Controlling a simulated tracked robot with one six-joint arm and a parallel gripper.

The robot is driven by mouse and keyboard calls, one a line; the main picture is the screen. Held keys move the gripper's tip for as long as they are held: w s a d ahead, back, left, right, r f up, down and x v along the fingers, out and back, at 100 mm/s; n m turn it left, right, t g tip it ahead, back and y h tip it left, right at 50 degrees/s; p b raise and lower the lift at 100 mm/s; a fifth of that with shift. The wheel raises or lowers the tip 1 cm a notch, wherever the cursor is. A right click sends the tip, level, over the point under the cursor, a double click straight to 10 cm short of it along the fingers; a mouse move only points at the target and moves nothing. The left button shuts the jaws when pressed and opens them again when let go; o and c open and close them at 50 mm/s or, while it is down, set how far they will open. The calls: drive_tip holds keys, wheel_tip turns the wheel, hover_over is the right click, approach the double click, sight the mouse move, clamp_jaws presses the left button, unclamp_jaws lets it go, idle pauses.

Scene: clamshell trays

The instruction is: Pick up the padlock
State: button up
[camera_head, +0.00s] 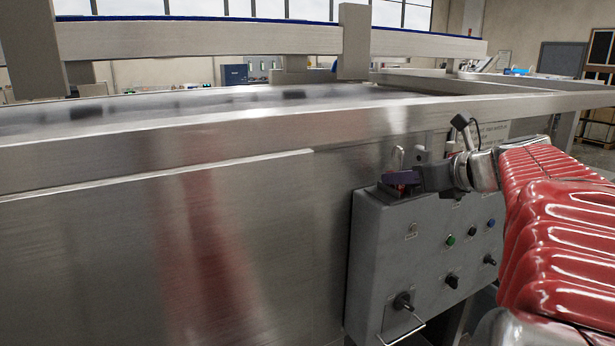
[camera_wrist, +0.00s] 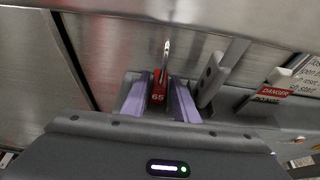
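The red padlock (camera_wrist: 158,93) is marked 65 and has a metal shackle pointing up in the wrist view. It stands upright at the top of the grey control box (camera_head: 425,255), close to the steel wall. My gripper (camera_wrist: 160,84) has its two purple fingers on either side of the padlock body, with narrow gaps showing. The fingers look open around it. In the head view my gripper (camera_head: 402,177) is at the box's top edge. Its finger mostly hides the padlock there, and the shackle (camera_head: 397,159) shows above. What supports the padlock underneath is hidden.
A grey upright post (camera_wrist: 212,80) stands close to the right finger in the wrist view. A red danger sign (camera_wrist: 271,94) is farther right. The steel wall (camera_head: 240,235) runs close behind the padlock. Knobs and buttons (camera_head: 450,240) cover the box front.

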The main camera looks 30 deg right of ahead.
clamp_jaws()
idle(0.3)
drive_tip(key=shift+r, duration=1.65)
drive_tip(key=shift+s+r, duration=0.15)
drive_tip(key=shift+s, duration=0.2)
drive_tip(key=s, duration=1.7)
drive_tip(key=shift+s+d, duration=0.15)
drive_tip(key=shift+d, duration=0.05)
